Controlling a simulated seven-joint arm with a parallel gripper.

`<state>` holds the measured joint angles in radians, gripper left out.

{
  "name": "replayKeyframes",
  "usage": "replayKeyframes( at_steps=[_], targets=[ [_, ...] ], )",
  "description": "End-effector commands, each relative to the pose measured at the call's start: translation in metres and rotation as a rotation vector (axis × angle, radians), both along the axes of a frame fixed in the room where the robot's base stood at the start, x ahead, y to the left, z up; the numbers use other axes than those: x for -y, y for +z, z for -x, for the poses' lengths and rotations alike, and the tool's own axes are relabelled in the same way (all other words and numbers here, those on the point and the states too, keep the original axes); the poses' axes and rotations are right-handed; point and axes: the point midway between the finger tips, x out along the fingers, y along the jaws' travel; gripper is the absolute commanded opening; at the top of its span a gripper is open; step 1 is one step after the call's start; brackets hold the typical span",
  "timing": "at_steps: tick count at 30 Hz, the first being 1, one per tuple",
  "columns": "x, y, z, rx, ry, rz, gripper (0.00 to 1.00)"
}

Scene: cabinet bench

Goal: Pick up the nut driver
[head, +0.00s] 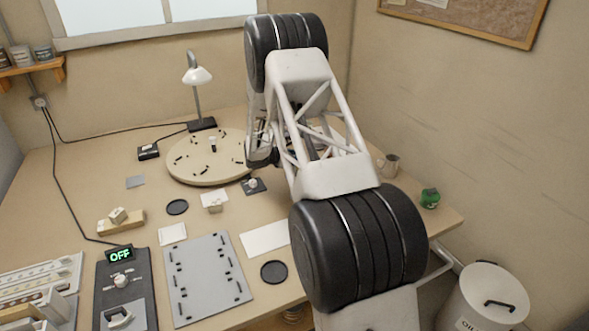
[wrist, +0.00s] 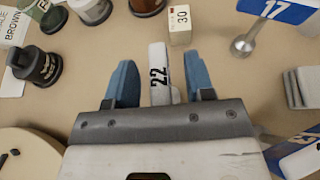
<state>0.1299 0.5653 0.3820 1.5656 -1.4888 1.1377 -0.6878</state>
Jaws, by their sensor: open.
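My gripper (wrist: 162,85) shows in the wrist view with its two blue fingers apart. A narrow pale upright piece marked 22 (wrist: 160,72) stands in the gap between the fingers, with space on both sides. Its lower end is hidden behind the gripper body. I cannot tell whether this piece is the nut driver, and I see nothing else that is clearly a nut driver. In the head view my arm hides the gripper's fingertips and the bench around them.
In the wrist view, a small block marked 30 (wrist: 180,25) stands beyond the fingers, dark pots (wrist: 36,66) left, a blue 17 sign (wrist: 278,10) right. In the head view, a round board (head: 190,178) and lamp (head: 197,75) stand left of my arm.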

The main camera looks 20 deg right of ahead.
Motion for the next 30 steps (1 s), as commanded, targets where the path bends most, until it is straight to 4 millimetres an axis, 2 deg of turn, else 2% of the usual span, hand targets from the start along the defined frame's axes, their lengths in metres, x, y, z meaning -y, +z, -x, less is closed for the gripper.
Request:
replayKeyframes(
  at_steps=[17,20,27,30],
  targets=[
    [0.0016,-0.0003,-0.0005,0.0,0.001,0.0,0.49],
    [0.0015,-0.0003,-0.0005,0.0,0.001,0.0,0.37],
    [0.0014,-0.0004,-0.0005,0.0,0.001,0.0,0.0],
    [0.0014,-0.0004,-0.0005,0.0,0.001,0.0,0.0]
  ],
)
